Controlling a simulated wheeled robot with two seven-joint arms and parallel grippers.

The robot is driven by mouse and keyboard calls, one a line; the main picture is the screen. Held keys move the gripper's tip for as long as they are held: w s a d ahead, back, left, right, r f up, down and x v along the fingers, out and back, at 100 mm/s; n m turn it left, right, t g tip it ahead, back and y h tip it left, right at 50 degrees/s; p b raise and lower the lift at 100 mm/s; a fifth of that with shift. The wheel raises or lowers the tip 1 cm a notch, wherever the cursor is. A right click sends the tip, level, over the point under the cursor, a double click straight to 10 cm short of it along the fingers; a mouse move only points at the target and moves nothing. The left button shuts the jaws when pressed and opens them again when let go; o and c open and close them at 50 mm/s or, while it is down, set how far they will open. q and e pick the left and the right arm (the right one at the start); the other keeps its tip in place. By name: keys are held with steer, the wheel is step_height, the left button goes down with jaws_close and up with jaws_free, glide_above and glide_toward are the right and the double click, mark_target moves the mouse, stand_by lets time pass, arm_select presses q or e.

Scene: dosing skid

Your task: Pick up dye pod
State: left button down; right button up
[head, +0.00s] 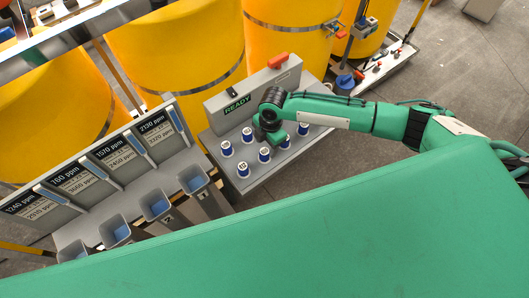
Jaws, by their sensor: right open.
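Several small blue dye pods with white labelled tops stand upright on a grey tray (233,188). They include a front pod (243,169), a middle pod (264,155), a left pod (226,148), a back pod (247,135) and a right pod (303,129). My right gripper (275,137) is over the tray among the pods, pointing down, and is open. A pod (285,142) shows just beside it, partly hidden by it. I cannot tell whether the gripper touches any pod. My left gripper is not in view.
A grey box with a "READY" display (238,104) and a red block (278,60) stands behind the pods. Grey bins (205,196) and ppm panels (119,156) are at left. Yellow tanks (180,45) stand behind. Open floor (360,165) lies right of the tray.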

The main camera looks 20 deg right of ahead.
mark_target(265, 151)
steer(key=f, duration=0.1)
steer(key=f+p, duration=0.1)
steer(key=f, duration=0.1)
steer(key=shift+s+a+f+p, duration=0.1)
steer(key=shift+a+p, duration=0.2)
steer(key=shift+a, duration=0.05)
steer(key=shift+f, duration=0.65)
steer(key=shift+c, duration=0.5)
steer(key=c, duration=1)
